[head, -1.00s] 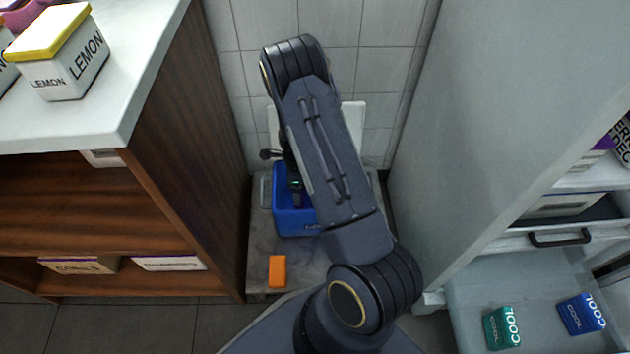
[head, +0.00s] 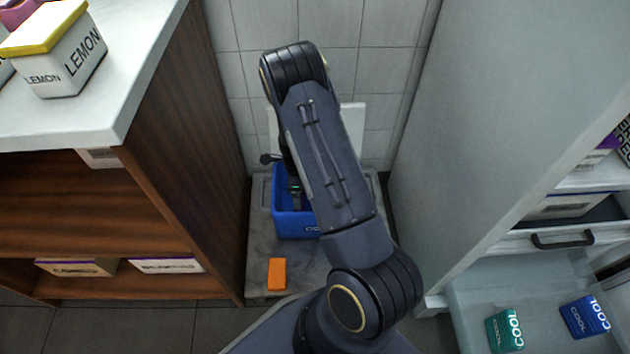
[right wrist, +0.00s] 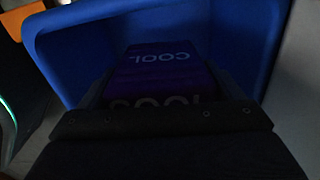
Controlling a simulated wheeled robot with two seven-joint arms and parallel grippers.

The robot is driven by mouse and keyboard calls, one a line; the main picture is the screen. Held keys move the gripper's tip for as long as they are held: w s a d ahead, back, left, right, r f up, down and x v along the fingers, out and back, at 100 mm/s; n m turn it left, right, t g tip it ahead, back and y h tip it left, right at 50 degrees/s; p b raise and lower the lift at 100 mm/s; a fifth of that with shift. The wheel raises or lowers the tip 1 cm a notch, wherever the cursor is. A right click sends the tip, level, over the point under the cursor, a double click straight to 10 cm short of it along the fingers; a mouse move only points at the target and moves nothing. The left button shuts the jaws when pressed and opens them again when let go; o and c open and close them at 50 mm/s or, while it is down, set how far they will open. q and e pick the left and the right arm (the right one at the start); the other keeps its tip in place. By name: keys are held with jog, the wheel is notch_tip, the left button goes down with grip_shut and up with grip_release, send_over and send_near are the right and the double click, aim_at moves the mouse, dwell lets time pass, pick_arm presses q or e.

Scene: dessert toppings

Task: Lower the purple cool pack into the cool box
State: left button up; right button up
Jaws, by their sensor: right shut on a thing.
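The blue cool box (head: 298,228) stands on a grey stone slab in the gap between the cabinets, partly hidden behind my right arm. In the right wrist view the purple cool pack (right wrist: 165,66) shows its COOL lettering between the dark fingers of my right gripper (right wrist: 165,85), which is shut on it. The blue walls of the cool box (right wrist: 240,30) rise around the pack in that view. How far the pack is from the bottom is too dark to tell. In the head view my right gripper (head: 296,194) is mostly hidden, over the box. My left gripper is not in view.
An orange block (head: 277,274) lies on the slab (head: 262,245) in front of the box. A wooden cabinet (head: 190,140) stands close at left, a white cabinet wall (head: 480,130) at right. An open drawer (head: 470,305) holds a green pack (head: 504,330) and a blue pack (head: 585,317).

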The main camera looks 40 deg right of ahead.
jog(key=shift+f+b, duration=1.75)
jog(key=shift+f, duration=0.75)
dwell(0.8)
jog(key=o, duration=1.1)
jog(key=shift+c, duration=0.2)
jog(key=shift+r, duration=0.1)
notch_tip(320, 180, up, 8)
jog(key=p, duration=0.4)
